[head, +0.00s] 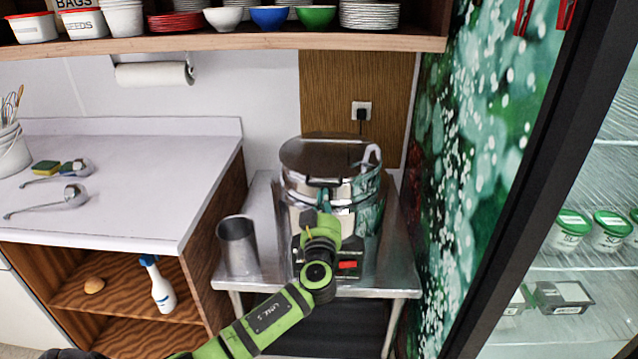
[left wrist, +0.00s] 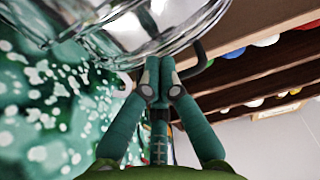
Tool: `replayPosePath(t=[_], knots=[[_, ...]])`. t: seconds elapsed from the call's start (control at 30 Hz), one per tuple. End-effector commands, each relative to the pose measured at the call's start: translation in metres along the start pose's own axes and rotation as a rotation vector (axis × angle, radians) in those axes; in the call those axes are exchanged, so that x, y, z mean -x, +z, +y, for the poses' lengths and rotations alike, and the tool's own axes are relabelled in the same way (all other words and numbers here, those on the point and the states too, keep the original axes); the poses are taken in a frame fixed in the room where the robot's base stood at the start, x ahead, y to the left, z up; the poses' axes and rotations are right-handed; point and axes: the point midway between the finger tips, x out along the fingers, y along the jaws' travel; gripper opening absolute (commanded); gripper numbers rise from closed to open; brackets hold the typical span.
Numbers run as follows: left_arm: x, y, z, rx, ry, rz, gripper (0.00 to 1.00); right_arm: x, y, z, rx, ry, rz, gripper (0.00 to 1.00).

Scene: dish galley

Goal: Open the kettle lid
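The kettle (head: 360,205) is a large shiny steel pot on a steel stand. Its round lid (head: 330,156) lies flat on top and looks closed. A dark lid handle (head: 322,183) sticks out at the front rim. My left gripper (head: 324,197) is at the kettle's front, at this handle. The fingers hide part of the handle. My right gripper is not in view.
A steel cup (head: 237,246) stands left of the kettle on the steel stand (head: 258,190). A shelf (head: 230,42) with bowls and plates hangs above and behind. A patterned green wall (head: 470,150) is close on the right. A white counter (head: 130,170) is at left.

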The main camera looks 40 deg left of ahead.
Motion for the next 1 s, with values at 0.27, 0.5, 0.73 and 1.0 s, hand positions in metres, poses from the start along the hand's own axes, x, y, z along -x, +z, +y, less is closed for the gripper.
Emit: replayPosePath(t=[0.27, 0.5, 0.73, 1.0], knots=[[0.000, -0.001, 0.000, 0.000, 0.000, 0.000, 0.00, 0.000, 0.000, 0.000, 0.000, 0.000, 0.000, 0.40], [-0.005, -0.013, 0.000, 0.001, -0.001, 0.001, 0.00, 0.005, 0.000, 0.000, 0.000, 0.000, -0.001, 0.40], [-0.011, -0.029, 0.000, 0.002, -0.001, 0.002, 0.00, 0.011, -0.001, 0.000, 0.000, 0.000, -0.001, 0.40], [-0.013, -0.034, 0.000, 0.001, 0.000, 0.001, 0.00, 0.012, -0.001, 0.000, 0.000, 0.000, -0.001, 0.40]])
